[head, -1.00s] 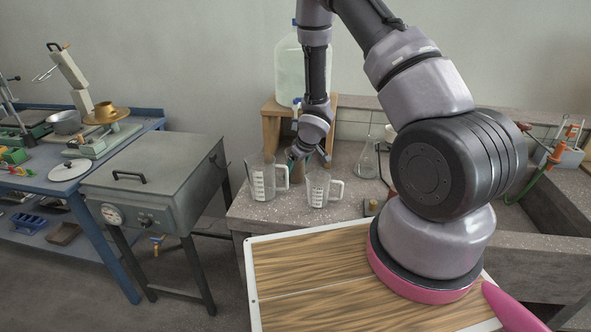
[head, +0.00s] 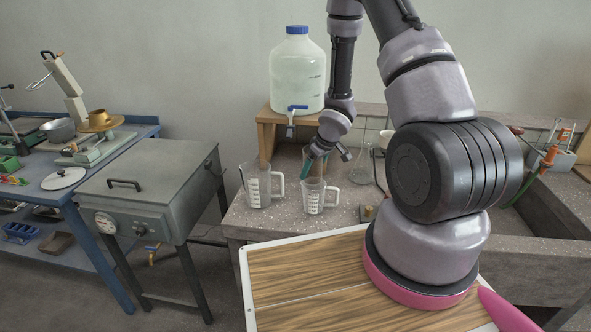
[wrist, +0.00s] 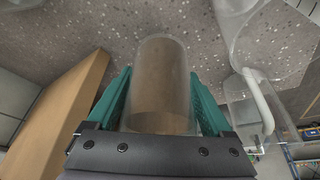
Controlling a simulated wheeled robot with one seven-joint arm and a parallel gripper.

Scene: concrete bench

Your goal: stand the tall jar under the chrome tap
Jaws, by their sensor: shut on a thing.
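The tall jar (wrist: 160,85) is a clear, plain cylinder between the green fingers of my gripper (wrist: 160,105) in the wrist view. My gripper is shut on it, with a finger along each side. In the head view my gripper (head: 328,162) is over the bench behind the small measuring jug, and the jar is mostly hidden there. I cannot tell whether its base touches the bench.
A large jug (head: 257,186) and a small jug (head: 315,196) stand on the bench (head: 285,222) in front of my gripper. A carboy (head: 298,72) stands on a wooden stand (head: 266,135) at the back. A conical flask (head: 362,170) is to the right, before the sink.

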